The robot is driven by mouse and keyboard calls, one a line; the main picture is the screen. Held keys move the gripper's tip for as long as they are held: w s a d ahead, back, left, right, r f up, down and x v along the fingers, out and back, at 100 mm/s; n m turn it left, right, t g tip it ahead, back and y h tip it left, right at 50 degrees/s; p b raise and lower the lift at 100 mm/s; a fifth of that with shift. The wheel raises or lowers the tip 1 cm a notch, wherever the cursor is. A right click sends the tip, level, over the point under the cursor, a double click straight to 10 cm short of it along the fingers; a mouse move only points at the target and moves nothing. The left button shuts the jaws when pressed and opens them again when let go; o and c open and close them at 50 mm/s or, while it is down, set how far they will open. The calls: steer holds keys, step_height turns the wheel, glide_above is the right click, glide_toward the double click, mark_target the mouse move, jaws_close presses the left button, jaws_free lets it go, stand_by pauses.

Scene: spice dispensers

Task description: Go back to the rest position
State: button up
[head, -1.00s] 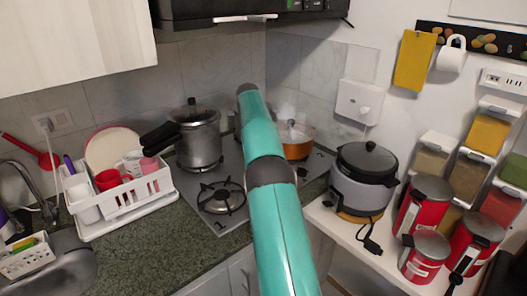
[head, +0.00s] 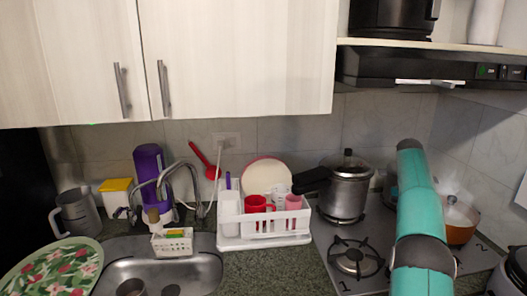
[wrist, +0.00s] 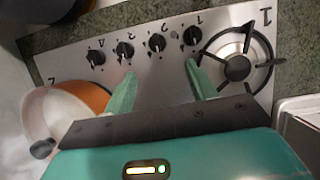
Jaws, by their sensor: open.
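My gripper (wrist: 158,88) shows in the wrist view with its two green fingers spread apart and nothing between them. It is over the steel stove (wrist: 175,80), with the row of black knobs beyond the fingertips. In the head view my teal arm rises at the right in front of the stove (head: 345,285), and its gripper end is hidden behind the arm. An orange pot (head: 460,232) sits on the stove just right of the arm; it also shows at the left of the wrist view (wrist: 92,97). No spice dispensers are in view now.
A pressure cooker (head: 346,190) stands on the stove left of my arm. A white dish rack (head: 262,240) with cups and a plate, a sink (head: 205,270) and a purple bottle (head: 150,175) are further left. The range hood (head: 430,70) hangs above the stove.

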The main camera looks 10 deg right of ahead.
steer(key=s+a+r+t, duration=0.2)
steer(key=a+r+t, duration=0.1)
steer(key=a+r, duration=0.75)
steer(key=s+a+r+t+h, duration=0.1)
steer(key=s+a+r+t, duration=0.15)
steer(key=s+a, duration=0.75)
steer(key=s+a+f+t, duration=0.2)
steer(key=s+a+f, duration=0.2)
steer(key=s+a, duration=0.3)
steer(key=s+a+f+t+y, duration=0.1)
steer(key=s+a+f+t, duration=0.1)
steer(key=s+a+f, duration=0.3)
steer(key=s+a, duration=0.3)
steer(key=s, duration=0.3)
steer(key=shift+m, duration=0.4)
